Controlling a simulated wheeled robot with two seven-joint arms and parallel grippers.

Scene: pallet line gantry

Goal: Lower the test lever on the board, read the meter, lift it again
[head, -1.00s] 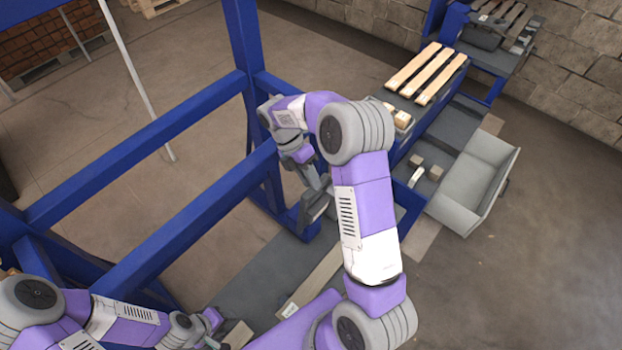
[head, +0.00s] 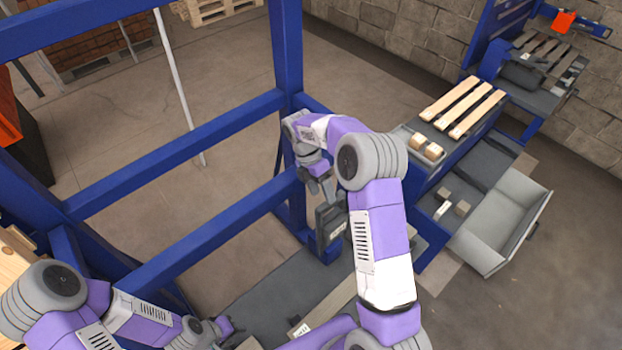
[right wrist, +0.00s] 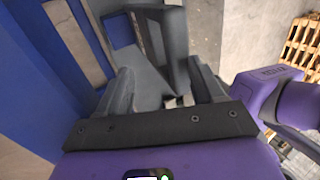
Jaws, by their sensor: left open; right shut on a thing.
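My right gripper (head: 322,188) reaches down at the blue gantry post, against a dark grey box-like part (head: 331,222) with a pale label. I cannot tell for sure whether this part is the board. In the right wrist view the two fingers of the right gripper (right wrist: 162,92) stand either side of a dark grey slab (right wrist: 172,48) and grip a grey part there. The fingers hide most of it, so the test lever is not clearly told apart. No meter face is readable. My left gripper (head: 218,328) is open, low at the bottom left, apart from that part.
Blue gantry beams (head: 180,150) cross between my arms. A dark grey bench (head: 265,300) lies below. At the right are a stand with wooden slats (head: 465,108), small wooden blocks (head: 433,151) and an open grey bin (head: 500,225). Open floor lies beyond the beams.

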